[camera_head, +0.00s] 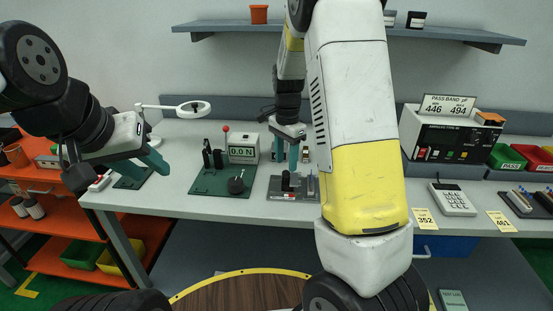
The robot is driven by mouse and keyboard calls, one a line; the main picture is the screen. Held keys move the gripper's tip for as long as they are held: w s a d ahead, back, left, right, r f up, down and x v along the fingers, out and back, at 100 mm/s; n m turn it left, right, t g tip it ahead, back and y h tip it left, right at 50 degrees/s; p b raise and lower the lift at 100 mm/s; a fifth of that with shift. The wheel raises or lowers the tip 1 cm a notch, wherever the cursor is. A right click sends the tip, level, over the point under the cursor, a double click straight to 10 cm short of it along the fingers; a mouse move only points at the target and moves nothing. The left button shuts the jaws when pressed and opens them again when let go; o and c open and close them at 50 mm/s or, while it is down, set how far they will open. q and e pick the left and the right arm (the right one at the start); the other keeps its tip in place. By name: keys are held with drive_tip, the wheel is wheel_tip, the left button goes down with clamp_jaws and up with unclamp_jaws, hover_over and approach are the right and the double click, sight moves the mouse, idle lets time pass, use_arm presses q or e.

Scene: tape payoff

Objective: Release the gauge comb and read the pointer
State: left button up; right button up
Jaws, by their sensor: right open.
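My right gripper (291,168) points down, with its two teal fingers apart over a small grey fixture (294,195) on the bench. A dark upright part stands between or just behind the fingers. I cannot make out a comb or a pointer at this size. My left gripper (146,170) is at the left over the bench, its teal fingers apart with nothing seen between them. A boxy gauge with a display reading 0.0 N (243,151) stands on a green mat (208,184) between the grippers. My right arm hides part of the bench beside the fixture.
A white ring-headed lamp (193,109) stands behind the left gripper. Bare bench (160,195) lies left of the mat.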

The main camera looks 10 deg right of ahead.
sight(287, 172)
drive_tip(key=shift+f, duration=1.75)
drive_tip(key=shift+c, duration=0.3)
clamp_jaws()
drive_tip(key=shift+d, duration=0.15)
